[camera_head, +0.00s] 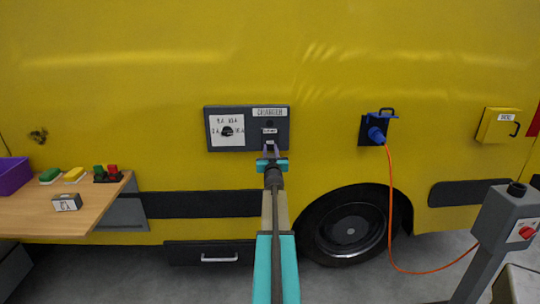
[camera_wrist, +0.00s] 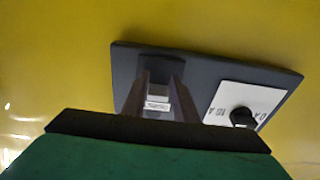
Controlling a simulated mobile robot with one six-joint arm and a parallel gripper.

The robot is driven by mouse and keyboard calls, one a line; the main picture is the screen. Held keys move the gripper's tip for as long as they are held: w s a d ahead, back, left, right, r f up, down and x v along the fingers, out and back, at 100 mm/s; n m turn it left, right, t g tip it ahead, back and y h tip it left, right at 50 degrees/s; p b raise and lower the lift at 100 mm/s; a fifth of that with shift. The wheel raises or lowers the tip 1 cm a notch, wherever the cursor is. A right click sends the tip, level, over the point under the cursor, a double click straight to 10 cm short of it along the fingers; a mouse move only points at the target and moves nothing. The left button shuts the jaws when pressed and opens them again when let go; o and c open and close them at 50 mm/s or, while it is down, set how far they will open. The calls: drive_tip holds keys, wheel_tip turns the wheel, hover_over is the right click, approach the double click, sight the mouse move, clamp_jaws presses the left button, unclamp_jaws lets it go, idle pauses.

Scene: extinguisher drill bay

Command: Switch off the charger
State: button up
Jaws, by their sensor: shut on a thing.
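The charger panel (camera_head: 213,112) is a dark grey plate on the yellow vehicle side, with a "CHARGER" label at its upper right. It also shows in the wrist view (camera_wrist: 128,62), turned around. Its right half carries a small switch (camera_wrist: 157,100) with a pale label. Its left half has a white plate with a black rotary knob (camera_head: 227,131), which shows in the wrist view (camera_wrist: 241,117). My gripper (camera_head: 270,148) is at the lower part of the switch, its two fingers on either side of it and shut on it. The fingers partly hide the switch, and its position cannot be read.
A blue plug and socket (camera_head: 376,134) with an orange cable (camera_head: 391,200) is to the right. A yellow box (camera_head: 497,125) is further right. A grey post with a red switch (camera_head: 508,222) stands at front right. A wooden table (camera_head: 30,215) with small items is at left.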

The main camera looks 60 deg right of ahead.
drive_tip(key=shift+s+d, duration=0.1)
drive_tip(key=shift+s, duration=0.05)
drive_tip(key=o, duration=1.1)
drive_tip(key=shift+c, duration=0.2)
drive_tip(key=shift+s+a+f, duration=0.1)
drive_tip(key=shift+s+a, duration=0.1)
drive_tip(key=shift+a, duration=0.25)
drive_tip(key=b+v, duration=0.2)
drive_tip(key=v, duration=1)
drive_tip(key=shift+s+a, duration=0.25)
drive_tip(key=shift+a, duration=0.05)
